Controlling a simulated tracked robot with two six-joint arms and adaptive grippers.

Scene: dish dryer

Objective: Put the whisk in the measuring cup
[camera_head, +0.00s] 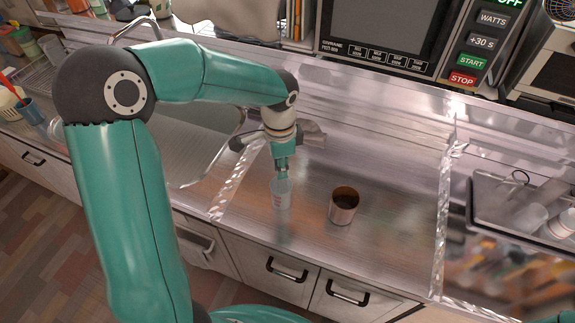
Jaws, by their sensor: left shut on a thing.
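A small clear cup with red marks, the measuring cup (281,194), stands upright on the steel counter at the middle of the view. My left gripper (283,168) is directly above it and points down at its mouth. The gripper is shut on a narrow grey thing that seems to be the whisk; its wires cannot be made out. The thing's lower end is at or inside the cup's mouth; I cannot tell how deep. My right gripper is not in view.
A copper-brown cup (343,206) stands close to the right of the measuring cup. A sink (190,140) is to the left and a dark tray (487,198) with glasses to the right. A microwave (388,35) is behind. The counter between copper cup and tray is clear.

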